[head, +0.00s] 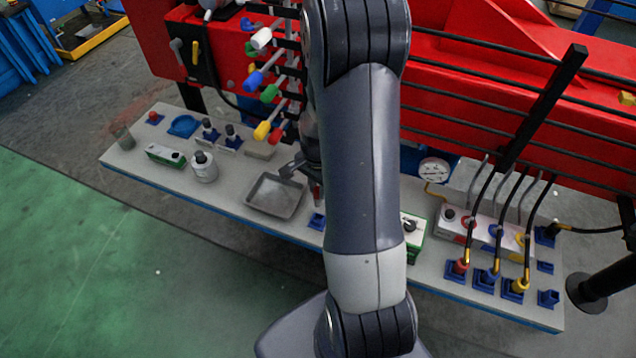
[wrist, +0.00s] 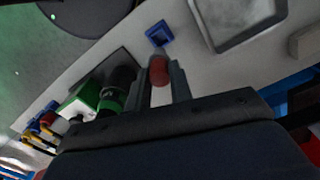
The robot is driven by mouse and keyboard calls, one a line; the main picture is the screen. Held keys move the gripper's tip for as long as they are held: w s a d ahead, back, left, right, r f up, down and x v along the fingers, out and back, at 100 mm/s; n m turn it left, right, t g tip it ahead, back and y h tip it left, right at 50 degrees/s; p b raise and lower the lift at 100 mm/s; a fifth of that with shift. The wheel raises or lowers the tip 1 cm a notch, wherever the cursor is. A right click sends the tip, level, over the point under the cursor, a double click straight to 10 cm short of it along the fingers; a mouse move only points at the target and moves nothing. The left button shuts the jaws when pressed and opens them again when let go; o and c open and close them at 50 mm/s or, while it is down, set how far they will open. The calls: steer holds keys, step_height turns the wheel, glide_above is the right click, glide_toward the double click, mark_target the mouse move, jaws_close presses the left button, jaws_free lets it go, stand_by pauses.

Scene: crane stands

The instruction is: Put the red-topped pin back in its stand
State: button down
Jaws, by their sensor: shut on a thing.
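The red-topped pin (wrist: 160,71) is between the two fingers of my gripper (wrist: 162,78) in the wrist view, held by its red top. Its grey lower end points toward a small blue stand (wrist: 159,34), which looks empty. I cannot tell the height between pin and stand. In the head view my arm hides most of the gripper; a bit of the pin (head: 318,196) shows at the arm's left edge, above the blue stand (head: 317,221) on the grey bench.
A grey tray (head: 275,212) lies just left of the stand. A green-sided box with a black knob (head: 411,227) stands to the right, beyond my arm. Hose plugs in blue holders (head: 487,277) fill the bench's right end. A red machine (head: 480,60) rises behind.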

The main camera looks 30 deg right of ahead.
mark_target(318, 196)
stand_by(0.4)
steer(key=shift+f+b, duration=2.6)
steer(key=shift+f, duration=0.3)
steer(key=shift+f, duration=0.1)
steer(key=shift+f+b, duration=1.65)
steer(key=c, duration=1.2)
jaws_free()
steer(key=shift+r, duration=0.1)
steer(key=shift+r+p, duration=1.9)
steer(key=shift+r, duration=0.6)
